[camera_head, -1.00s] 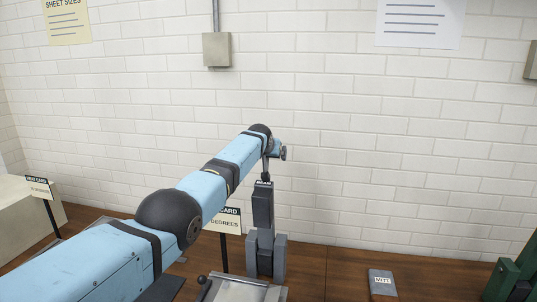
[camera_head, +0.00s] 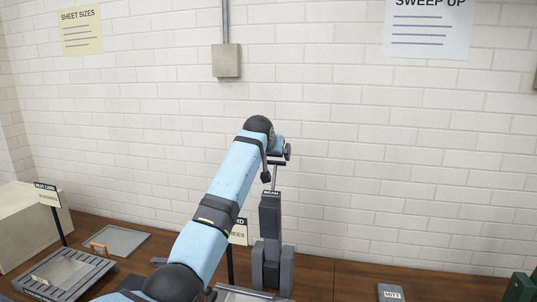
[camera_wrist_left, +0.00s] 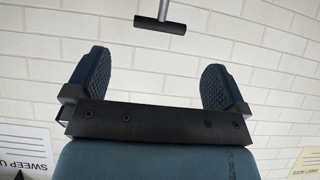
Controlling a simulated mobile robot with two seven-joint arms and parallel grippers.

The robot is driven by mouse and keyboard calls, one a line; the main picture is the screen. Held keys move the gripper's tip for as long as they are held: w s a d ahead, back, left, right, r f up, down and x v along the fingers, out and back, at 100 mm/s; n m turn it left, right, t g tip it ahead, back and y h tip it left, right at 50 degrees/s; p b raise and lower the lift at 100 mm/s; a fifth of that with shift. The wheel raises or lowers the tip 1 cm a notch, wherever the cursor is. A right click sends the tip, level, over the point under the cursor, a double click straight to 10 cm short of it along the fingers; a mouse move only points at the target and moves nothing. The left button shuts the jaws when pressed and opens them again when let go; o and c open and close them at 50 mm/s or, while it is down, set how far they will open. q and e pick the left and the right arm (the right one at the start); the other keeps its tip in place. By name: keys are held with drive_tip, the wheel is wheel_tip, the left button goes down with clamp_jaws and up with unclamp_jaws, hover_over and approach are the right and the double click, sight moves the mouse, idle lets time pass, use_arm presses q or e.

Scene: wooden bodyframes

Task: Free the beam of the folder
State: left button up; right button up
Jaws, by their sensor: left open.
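The beam (camera_head: 270,220) is a dark upright block labelled BEAM between two grey uprights (camera_head: 287,268). A thin metal rod rises from its top to a dark crossbar (camera_head: 276,163). The crossbar also shows in the left wrist view (camera_wrist_left: 160,24), beyond the fingertips. My left gripper (camera_head: 277,166) is at the top of the rod; in the left wrist view it (camera_wrist_left: 155,80) is open, with nothing between its fingers. Part of the folder's light base (camera_head: 245,295) shows at the bottom edge; my left arm hides much of it. My right gripper is out of view.
A MITT packet (camera_head: 390,292) lies on the wooden bench (camera_head: 340,280) at the right, near a green object (camera_head: 520,288). At the left are a slotted grey tray (camera_head: 65,272), a flat sheet (camera_head: 120,240) and a pale box (camera_head: 25,225). A white brick wall stands behind.

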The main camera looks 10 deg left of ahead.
use_arm(q)
drive_tip(key=v, duration=0.3)
drive_tip(key=shift+s, duration=0.1)
